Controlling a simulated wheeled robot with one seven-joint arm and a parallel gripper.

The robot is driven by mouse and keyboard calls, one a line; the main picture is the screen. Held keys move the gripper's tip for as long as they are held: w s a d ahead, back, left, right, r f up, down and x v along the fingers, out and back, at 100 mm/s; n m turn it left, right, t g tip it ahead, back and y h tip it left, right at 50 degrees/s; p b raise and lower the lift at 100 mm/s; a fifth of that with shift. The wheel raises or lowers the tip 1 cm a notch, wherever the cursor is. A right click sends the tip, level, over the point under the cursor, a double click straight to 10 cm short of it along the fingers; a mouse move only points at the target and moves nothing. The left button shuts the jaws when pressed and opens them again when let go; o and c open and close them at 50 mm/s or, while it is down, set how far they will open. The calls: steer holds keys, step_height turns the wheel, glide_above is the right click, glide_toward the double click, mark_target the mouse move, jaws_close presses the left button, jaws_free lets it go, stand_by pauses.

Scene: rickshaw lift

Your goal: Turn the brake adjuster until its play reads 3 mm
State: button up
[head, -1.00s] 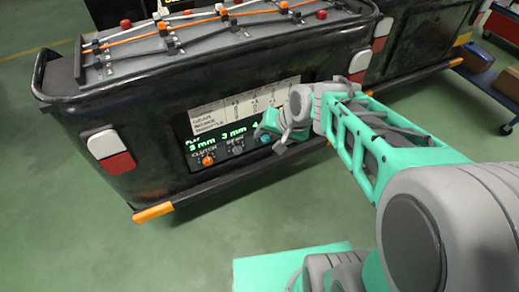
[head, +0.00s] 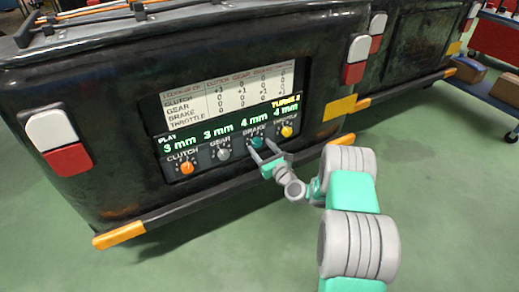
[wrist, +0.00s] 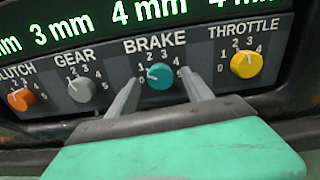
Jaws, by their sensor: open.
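The brake adjuster is a teal knob (wrist: 160,76) under the label BRAKE in the wrist view, its white pointer on its left side. It also shows small in the head view (head: 256,141). The play display (head: 230,127) reads 4 mm above BRAKE. My gripper (wrist: 159,84) is open, its two fingers on either side of the brake knob, left and right. I cannot tell whether they touch it. In the head view, my gripper (head: 265,153) reaches the panel from the lower right.
The orange clutch knob (head: 187,168), grey gear knob (head: 223,154) and yellow throttle knob (head: 287,131) flank it; clutch and gear appear to read 3 mm, throttle 4 mm. A printed chart (head: 230,93) sits above. A dark bumper ledge (head: 205,200) runs below. Green floor is clear in front.

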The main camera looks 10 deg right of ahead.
steer(key=shift+x, duration=0.9)
steer(key=shift+c, duration=0.2)
jaws_close()
